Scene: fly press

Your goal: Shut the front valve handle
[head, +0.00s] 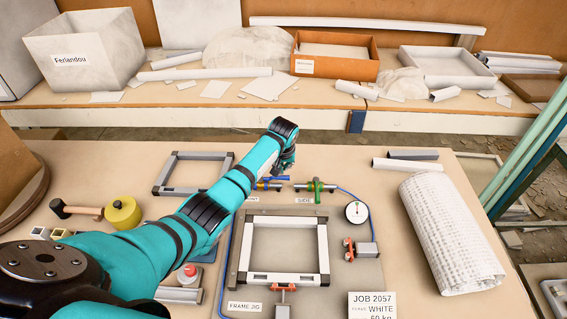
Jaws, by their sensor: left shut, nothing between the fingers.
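My left gripper (287,166) is shut and empty, just behind and above the left valve at the back of the work table. That valve's blue handle (275,179) lies sideways in the picture, close under the gripper. Whether the fingers touch it I cannot tell. The left valve's body is partly hidden by my arm, and the label below it is too small to read. To its right is a second valve with a green handle (316,187) that points towards and away from me, above a label reading SIDE. My right gripper is not in view.
A grey frame jig (322,222) holds a white frame, with red-handled clamps at its front and right. A gauge (356,212) and blue hose stand right of the valves. A white roll (450,232) lies at the right, a mallet (82,210) at the left.

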